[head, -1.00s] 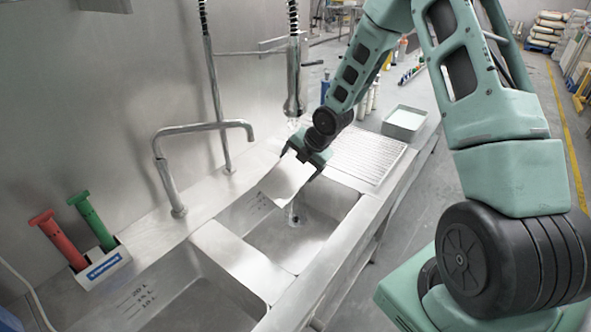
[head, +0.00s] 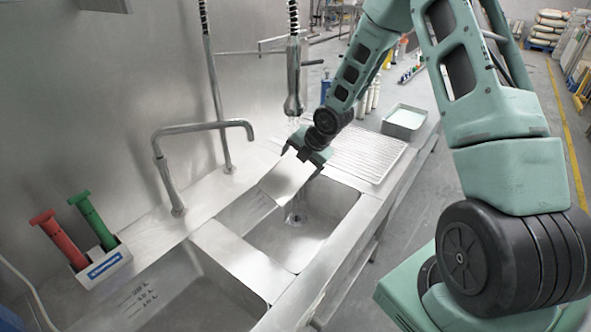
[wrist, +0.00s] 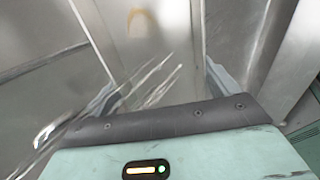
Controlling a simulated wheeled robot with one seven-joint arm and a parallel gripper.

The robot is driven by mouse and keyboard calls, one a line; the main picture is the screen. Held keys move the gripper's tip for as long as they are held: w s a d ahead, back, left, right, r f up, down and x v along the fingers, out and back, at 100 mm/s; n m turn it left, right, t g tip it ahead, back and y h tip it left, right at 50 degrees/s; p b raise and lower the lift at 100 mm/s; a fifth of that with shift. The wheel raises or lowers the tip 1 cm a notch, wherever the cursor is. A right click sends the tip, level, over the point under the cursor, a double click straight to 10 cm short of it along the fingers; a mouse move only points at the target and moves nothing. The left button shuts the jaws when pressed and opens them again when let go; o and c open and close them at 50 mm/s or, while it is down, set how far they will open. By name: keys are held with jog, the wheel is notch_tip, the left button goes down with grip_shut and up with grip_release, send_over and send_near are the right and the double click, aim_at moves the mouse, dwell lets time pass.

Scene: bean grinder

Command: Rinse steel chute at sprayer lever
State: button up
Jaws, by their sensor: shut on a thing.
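My gripper (head: 303,160) is shut on the steel chute (head: 286,181), a shiny bent sheet. The chute slopes down over the far sink basin (head: 318,215). In the wrist view the chute (wrist: 125,55) fills the space between my two fingers (wrist: 160,92), with a small brownish spot near the top and pale water streaks across it. The sprayer head (head: 293,90) hangs from its coiled hose just above and behind my gripper, and clear water shows below its nozzle. Water also shows near the basin drain.
A bent faucet (head: 172,170) stands at the wall side. A near basin (head: 190,300) lies front left, beside a caddy (head: 104,266) with red and green handles. A ribbed drainboard (head: 368,150) and a grey tray (head: 404,121) lie beyond the far basin.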

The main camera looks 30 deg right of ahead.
jog(key=shift+s, duration=0.15)
jog(key=s+d, duration=0.2)
jog(key=s, duration=0.5)
jog(key=shift+s+b, duration=0.2)
jog(key=shift+b, duration=0.25)
jog(key=shift+d+r, duration=0.1)
dwell(1.3)
jog(key=s+d+r+p, duration=0.1)
jog(key=s+r+p, duration=0.2)
jog(key=s, duration=0.1)
jog(key=shift+s+d+r, duration=0.2)
jog(key=shift+s+r, duration=0.2)
jog(key=shift+w, duration=0.1)
dwell(0.5)
